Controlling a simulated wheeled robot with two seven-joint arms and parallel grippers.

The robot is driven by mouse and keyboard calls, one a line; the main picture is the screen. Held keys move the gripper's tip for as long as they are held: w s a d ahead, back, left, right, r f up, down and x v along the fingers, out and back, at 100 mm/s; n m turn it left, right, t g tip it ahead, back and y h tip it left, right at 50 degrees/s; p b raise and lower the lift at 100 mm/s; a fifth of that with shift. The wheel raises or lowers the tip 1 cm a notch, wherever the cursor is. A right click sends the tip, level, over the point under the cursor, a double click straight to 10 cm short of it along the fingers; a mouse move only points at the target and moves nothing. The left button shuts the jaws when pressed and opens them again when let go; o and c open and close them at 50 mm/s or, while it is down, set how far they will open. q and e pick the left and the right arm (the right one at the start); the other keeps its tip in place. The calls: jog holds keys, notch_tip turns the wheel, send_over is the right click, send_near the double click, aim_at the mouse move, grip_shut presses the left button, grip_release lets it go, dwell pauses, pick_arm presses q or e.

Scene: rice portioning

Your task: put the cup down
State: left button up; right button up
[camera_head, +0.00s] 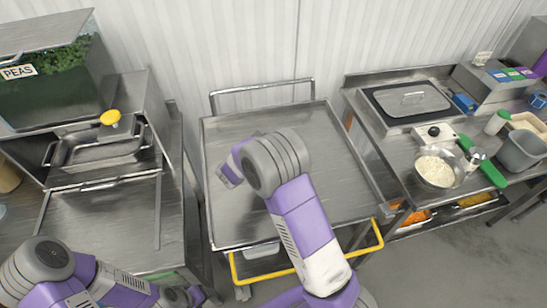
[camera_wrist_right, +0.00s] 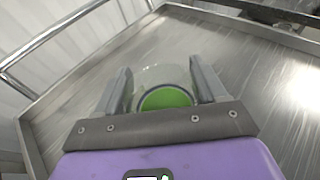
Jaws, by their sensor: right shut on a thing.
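My right gripper (camera_head: 230,168) is over the left part of the steel cart top (camera_head: 340,190). In the right wrist view my right gripper (camera_wrist_right: 160,78) has its two grey fingers on either side of a clear cup (camera_wrist_right: 165,74) with a green disc in it, and is shut on it. The cart surface shows just beyond the cup; I cannot tell whether the cup touches it. In the head view the cup is hidden by my arm. My left gripper (camera_head: 186,297) is at the bottom edge, low and left, partly cut off; its jaws are unclear.
The cart top is otherwise bare, with a raised rim and a rear rail (camera_head: 262,88). At left stands a steel counter with a peas container (camera_head: 50,90) and a metal pan (camera_head: 105,150). At right, a counter holds a bowl of rice (camera_head: 436,172), a scale (camera_head: 436,134) and tubs.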

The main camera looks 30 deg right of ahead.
jog(key=shift+f+b, duration=0.4)
jog(key=shift+f, duration=2.65)
jog(key=shift+f, duration=0.2)
jog(key=o, duration=1.2)
jog(key=shift+r, duration=0.1)
jog(key=shift+a+r, duration=0.15)
jog(key=shift+r, duration=0.05)
jog(key=p+v, duration=0.1)
jog(key=v, duration=1)
jog(key=shift+s+a+r, duration=0.1)
jog(key=shift+s+a, duration=0.2)
